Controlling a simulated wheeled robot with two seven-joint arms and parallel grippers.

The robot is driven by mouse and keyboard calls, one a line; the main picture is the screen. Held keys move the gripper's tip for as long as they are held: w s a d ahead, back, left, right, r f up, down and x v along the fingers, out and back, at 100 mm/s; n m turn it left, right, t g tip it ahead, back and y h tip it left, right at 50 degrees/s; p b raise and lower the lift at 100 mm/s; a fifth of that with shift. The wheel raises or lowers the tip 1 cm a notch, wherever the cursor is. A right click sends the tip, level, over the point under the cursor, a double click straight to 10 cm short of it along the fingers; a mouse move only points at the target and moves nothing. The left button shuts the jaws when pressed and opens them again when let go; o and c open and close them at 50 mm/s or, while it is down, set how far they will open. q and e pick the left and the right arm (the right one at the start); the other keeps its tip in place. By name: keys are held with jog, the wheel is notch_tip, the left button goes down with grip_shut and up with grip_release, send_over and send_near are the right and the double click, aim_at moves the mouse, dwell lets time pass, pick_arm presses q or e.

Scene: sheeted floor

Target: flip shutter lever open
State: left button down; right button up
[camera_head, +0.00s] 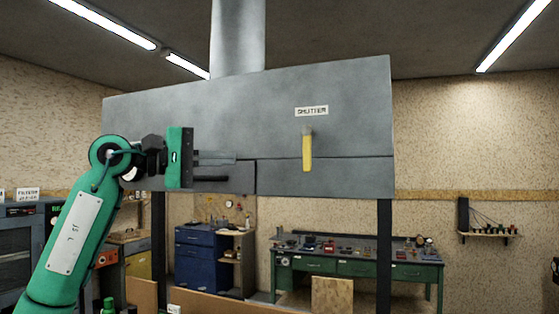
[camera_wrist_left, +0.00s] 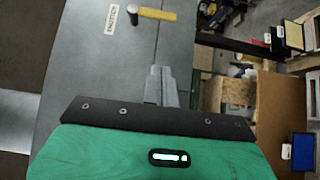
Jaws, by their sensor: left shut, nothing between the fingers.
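The yellow shutter lever (camera_head: 307,153) hangs straight down from a grey pivot on the front of the grey metal hood (camera_head: 350,90). It sits below the SHUTTER label (camera_head: 312,111). In the left wrist view the lever (camera_wrist_left: 157,14) shows near the top, with the label (camera_wrist_left: 111,18) beside it. My left gripper (camera_head: 234,158) is in front of the hood, left of the lever and apart from it. Its fingers (camera_wrist_left: 161,72) are shut together and empty. My right gripper is in neither view.
A green workbench (camera_head: 355,268) with small items stands behind and below the hood. A blue drawer cabinet (camera_head: 198,258) stands to its left. Dark posts (camera_head: 384,250) support the hood. The hood front between my left gripper and the lever is clear.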

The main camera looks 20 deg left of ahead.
aim_at(309, 149)
pick_arm(q)
jog(key=p+x, duration=0.2)
jog(key=x, duration=0.2)
jog(key=p+x, duration=0.2)
jog(key=x, duration=0.2)
jog(key=s+d+p+x, duration=0.1)
jog(key=p+x, duration=0.1)
jog(key=x, duration=0.2)
jog(key=shift+s+r+p, duration=0.1)
jog(key=shift+s+p, duration=0.05)
jog(key=shift+p, duration=0.25)
jog(key=shift+s+d+p, duration=0.1)
jog(key=shift+d+p, duration=0.2)
jog(key=shift+d, duration=0.5)
